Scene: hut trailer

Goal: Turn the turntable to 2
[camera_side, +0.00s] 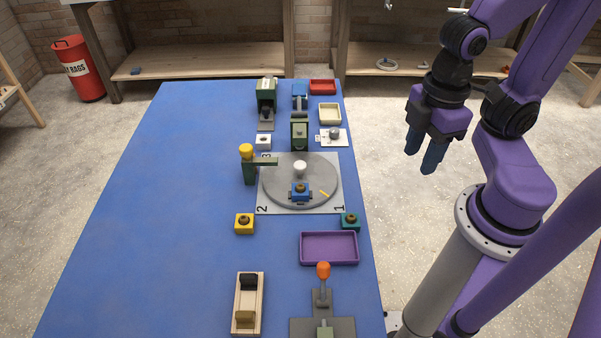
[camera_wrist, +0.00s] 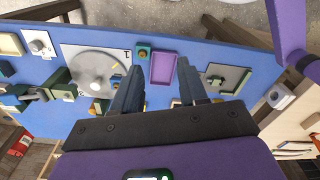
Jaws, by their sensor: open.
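The grey round turntable (camera_side: 322,174) lies on a light square plate (camera_side: 265,207) on the blue table. The digits 2 and 1 show at the plate's near left and near right corners, and a 3 at the far left. A white knob (camera_side: 300,168) stands at the disc's middle. A blue block with a brown knob (camera_side: 300,191) sits on its near part. A yellow mark (camera_side: 324,194) on the disc points toward the 1. The turntable also shows in the wrist view (camera_wrist: 88,62). My gripper (camera_side: 422,158) is open and empty, in the air right of the table, apart from everything.
A green post with a yellow top (camera_side: 247,170) reaches an arm over the turntable's left edge. A yellow block (camera_side: 244,223), a teal block (camera_side: 350,220) and a purple tray (camera_side: 329,247) lie nearer. An orange-topped lever (camera_side: 323,272) stands in front. The table's left side is clear.

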